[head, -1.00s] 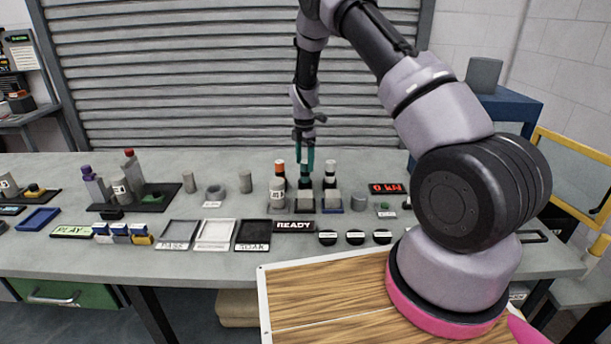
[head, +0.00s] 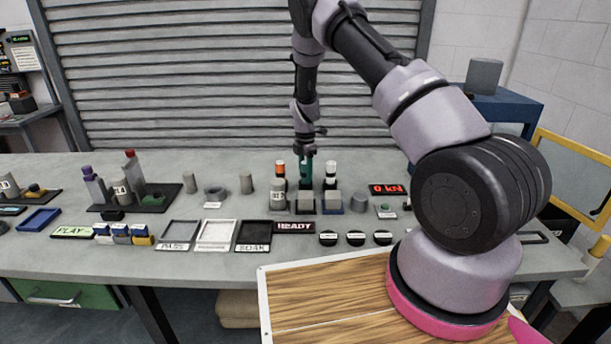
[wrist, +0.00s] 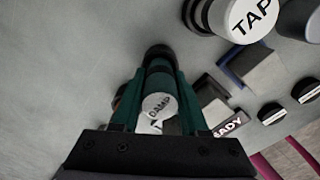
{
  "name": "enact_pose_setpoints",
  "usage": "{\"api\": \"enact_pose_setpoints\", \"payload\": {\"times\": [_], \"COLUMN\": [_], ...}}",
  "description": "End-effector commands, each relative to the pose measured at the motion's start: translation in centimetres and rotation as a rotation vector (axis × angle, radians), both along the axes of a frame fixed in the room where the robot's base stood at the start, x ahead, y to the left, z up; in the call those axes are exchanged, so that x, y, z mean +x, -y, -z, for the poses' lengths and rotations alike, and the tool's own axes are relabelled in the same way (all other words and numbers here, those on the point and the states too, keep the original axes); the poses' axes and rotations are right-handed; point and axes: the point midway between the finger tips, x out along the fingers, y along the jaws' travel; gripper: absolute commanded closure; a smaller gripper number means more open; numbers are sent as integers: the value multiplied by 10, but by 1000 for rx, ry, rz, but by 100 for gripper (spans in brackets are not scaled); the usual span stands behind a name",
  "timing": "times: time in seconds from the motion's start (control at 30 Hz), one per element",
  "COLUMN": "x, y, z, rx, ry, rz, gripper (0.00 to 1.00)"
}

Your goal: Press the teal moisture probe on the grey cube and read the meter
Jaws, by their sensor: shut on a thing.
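My gripper (head: 305,172) is low over the back row of the bench, between an orange-topped probe (head: 280,170) and a white-topped probe (head: 331,170). In the wrist view its fingers (wrist: 158,88) are shut on the teal moisture probe (wrist: 158,105), whose pale end reads DAMP. The probe seems upright in the row; its lower end is hidden. A grey cube (head: 305,201) sits just in front of it, and another grey cube (head: 332,202) is on a blue pad to the right. A display reading READY (head: 295,227) stands in front.
A red display reading 0 kN (head: 386,189) is at the right. A white-topped piece marked TAP (wrist: 250,18) is close beside my gripper. Trays (head: 216,236) and black knobs (head: 355,239) line the front. The bench behind the probes is clear.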

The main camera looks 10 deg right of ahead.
Motion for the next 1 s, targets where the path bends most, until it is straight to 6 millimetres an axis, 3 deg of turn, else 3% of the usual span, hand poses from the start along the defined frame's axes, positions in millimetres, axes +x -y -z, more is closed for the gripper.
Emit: {"api": "enact_pose_setpoints", "payload": {"times": [0.17,0.57,0.67,0.9,1.0], "x": [1,0,-13,-79,-98], "y": [0,0,-3,-16,-19], "z": [-15,-89,-101,-116,-119], "rx": [2,2,2,0,1], "ry": [2,2,0,-2,-1], "rz": [-1,0,2,3,2], "gripper": [100,100,100,100,100]}}
